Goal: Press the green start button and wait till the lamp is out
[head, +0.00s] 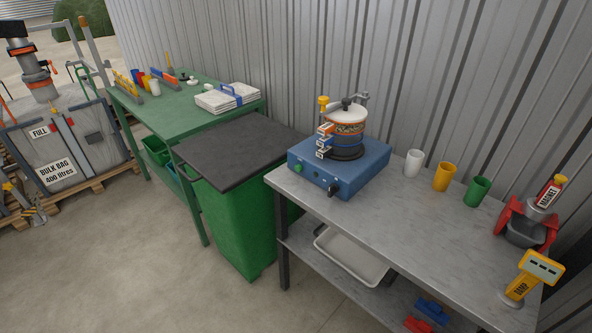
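A blue machine box (350,175) stands on the grey metal bench (400,215). A round green button (298,168) is on its front face at the left. A dark knob (333,189) is at the lower front. A small dark spot between them is too small to identify as a lamp, and I cannot tell whether any lamp is lit. A stack of round sieves (348,130) with a pale lid sits on top of the box, with a yellow-topped clamp (323,103) beside it. Neither of my grippers is in view.
White (413,163), yellow (444,177) and green (477,191) cups stand right of the machine. A red-handled device (525,228) and a yellow meter (535,275) are at the bench's right end. A green bin (235,215) is at the left. The floor in front is clear.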

